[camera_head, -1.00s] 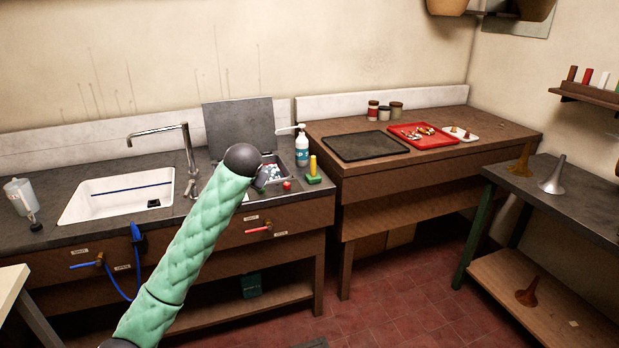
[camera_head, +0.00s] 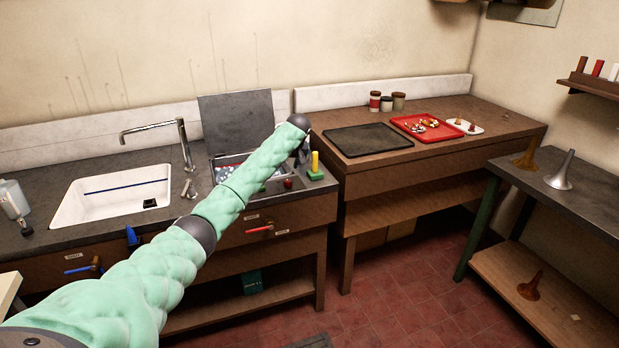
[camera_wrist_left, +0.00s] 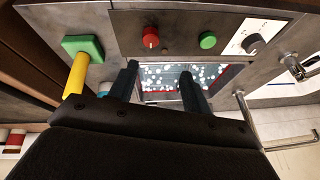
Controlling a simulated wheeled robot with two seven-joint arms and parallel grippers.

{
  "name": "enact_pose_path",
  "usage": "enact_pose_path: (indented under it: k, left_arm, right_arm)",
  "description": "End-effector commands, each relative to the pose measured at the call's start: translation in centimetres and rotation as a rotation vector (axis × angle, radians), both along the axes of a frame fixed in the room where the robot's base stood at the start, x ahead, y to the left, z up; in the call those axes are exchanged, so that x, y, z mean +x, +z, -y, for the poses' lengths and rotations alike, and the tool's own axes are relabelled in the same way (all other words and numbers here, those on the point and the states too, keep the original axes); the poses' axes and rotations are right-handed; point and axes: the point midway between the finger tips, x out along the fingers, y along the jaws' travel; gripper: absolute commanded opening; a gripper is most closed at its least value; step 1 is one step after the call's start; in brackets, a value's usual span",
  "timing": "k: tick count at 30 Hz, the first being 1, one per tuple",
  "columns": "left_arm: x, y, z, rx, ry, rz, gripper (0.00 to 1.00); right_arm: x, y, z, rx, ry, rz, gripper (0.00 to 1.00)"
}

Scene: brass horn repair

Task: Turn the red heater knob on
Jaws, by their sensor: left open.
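The red heater knob (camera_head: 288,183) sits on the front panel of the open basin unit, just right of my left arm. In the left wrist view the red knob (camera_wrist_left: 151,37) stands on the grey panel, beyond the fingertips and apart from them. A green button (camera_wrist_left: 207,40) and a dark knob on a white plate (camera_wrist_left: 252,42) share that panel. My left gripper (camera_head: 303,152) is over the right side of the unit, partly hidden behind its wrist. In the left wrist view the left gripper (camera_wrist_left: 160,82) is open and empty. My right gripper is not in view.
A yellow post on a green base (camera_head: 315,166) stands close to the gripper. The basin (camera_wrist_left: 170,78) holds pale bits in liquid, its lid (camera_head: 237,120) raised behind. A sink (camera_head: 115,192) lies left. A black tray (camera_head: 367,141) and red tray (camera_head: 427,136) lie right.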

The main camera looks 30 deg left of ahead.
Motion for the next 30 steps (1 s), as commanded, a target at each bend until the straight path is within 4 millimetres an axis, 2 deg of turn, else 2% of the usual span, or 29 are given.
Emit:
enact_pose_path:
  k: [1, 5, 10, 15, 22, 30]
  left_arm:
    - [-0.2, -0.9, -0.6, -0.017, 0.045, -0.001, 0.49]
    - [-0.3, -2.0, -1.1, -0.059, 0.148, 0.021, 0.49]
    - [-0.2, -2.0, -0.8, -0.096, 0.257, 0.069, 0.49]
    - [-0.1, -2.0, -0.8, -0.115, 0.342, 0.106, 0.49]
    - [0.1, -2.9, -1.1, -0.120, 0.372, 0.115, 0.49]
    - [0.8, -6.3, -2.4, -0.120, 0.370, 0.114, 0.49]
  right_arm:
    - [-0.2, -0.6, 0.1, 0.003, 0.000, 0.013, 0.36]
    - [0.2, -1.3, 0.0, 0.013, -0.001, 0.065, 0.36]
    - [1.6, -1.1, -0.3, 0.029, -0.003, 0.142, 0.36]
    - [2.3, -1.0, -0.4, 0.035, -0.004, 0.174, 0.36]
    - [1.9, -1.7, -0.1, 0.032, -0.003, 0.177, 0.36]
    - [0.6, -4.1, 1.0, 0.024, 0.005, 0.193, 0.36]
